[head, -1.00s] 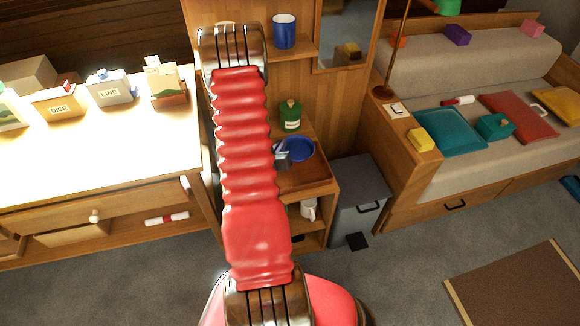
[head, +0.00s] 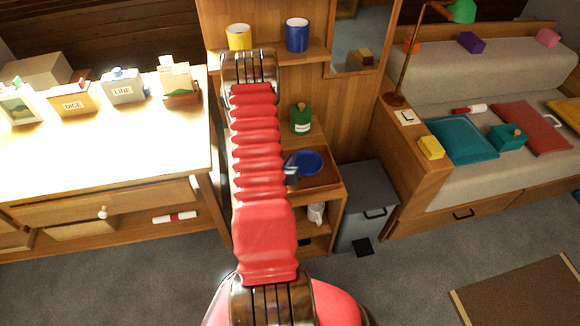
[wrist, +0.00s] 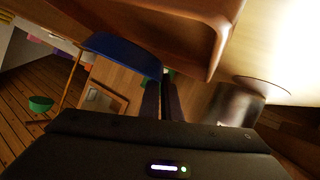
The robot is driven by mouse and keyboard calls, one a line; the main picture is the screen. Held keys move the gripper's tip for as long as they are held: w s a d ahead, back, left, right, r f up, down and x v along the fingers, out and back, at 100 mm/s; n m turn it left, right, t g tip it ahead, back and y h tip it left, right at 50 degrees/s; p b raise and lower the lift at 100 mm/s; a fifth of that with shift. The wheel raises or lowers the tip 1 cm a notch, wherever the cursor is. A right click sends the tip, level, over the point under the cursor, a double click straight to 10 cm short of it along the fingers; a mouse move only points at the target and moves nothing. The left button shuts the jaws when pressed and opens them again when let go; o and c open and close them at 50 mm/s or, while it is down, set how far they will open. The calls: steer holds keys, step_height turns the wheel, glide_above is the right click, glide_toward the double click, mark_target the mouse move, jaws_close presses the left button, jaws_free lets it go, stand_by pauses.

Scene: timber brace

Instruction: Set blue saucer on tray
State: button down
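The blue saucer (head: 309,163) is over the brown tray (head: 323,184) on the low shelf unit, right of my arm in the head view. My gripper (head: 291,176) is at the saucer's left edge, partly hidden by my arm. In the wrist view the two fingers (wrist: 161,90) are close together on the rim of the saucer (wrist: 120,48), which looks held between them. A brown rimmed surface is close by in that view. I cannot tell whether the saucer's underside touches the tray.
A green bottle (head: 301,120) stands behind the saucer. Yellow (head: 239,38) and blue (head: 297,35) mugs stand on the shelf above. A white mug (head: 316,212) is below the tray. A grey bin (head: 366,205) stands to the right.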

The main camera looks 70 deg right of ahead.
steer(key=shift+f, duration=1.8)
steer(key=c, duration=1.9)
jaws_free()
steer(key=shift+c, duration=0.2)
steer(key=v, duration=1.2)
